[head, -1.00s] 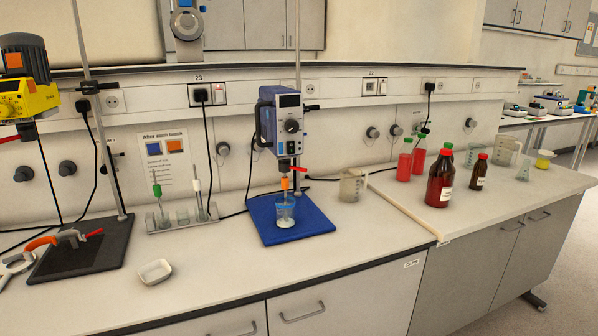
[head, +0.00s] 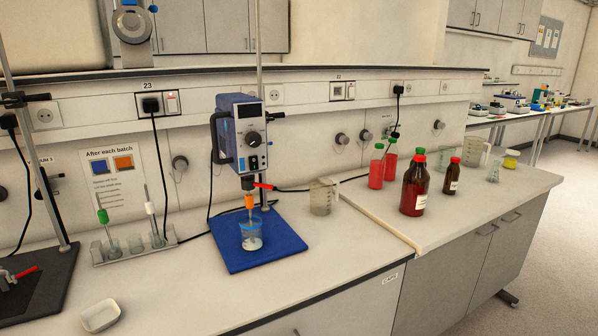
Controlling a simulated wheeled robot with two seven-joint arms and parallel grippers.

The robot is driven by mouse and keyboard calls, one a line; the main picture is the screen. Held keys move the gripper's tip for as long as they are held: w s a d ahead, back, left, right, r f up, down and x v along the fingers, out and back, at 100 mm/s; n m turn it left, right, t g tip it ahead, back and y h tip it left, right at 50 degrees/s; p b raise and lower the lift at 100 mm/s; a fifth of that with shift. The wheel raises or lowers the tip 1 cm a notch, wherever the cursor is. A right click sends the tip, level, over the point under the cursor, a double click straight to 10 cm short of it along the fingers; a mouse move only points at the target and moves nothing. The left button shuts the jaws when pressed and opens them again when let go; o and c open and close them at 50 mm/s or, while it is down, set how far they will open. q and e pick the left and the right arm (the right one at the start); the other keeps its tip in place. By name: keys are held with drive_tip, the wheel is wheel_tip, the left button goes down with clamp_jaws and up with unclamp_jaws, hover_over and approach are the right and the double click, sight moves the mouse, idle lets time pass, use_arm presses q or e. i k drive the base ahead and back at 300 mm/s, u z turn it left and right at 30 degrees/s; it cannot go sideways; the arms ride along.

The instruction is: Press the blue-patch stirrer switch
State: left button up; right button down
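The blue stirrer motor (head: 240,136) hangs on a rod above a blue base plate (head: 285,247). Its front has a small display, a round black dial (head: 253,138) and, below that, small dark switch-like parts (head: 254,162) too small to read. A light blue patch shows on its left side. Its orange-collared shaft (head: 249,202) reaches down into a beaker (head: 251,236) on the plate. A notice (head: 113,170) on the wall reads "After each batch" and shows a blue and an orange square. Neither of my grippers is in view.
A rack (head: 128,250) with small glassware stands left of the plate, and a white dish (head: 99,315) lies in front. A clear jug (head: 323,197) and red and brown bottles (head: 415,186) stand to the right. The bench front right of the dish is clear.

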sight(253, 162)
drive_tip(key=u, duration=0.1)
drive_tip(key=i, duration=1)
drive_tip(key=u, duration=0.75)
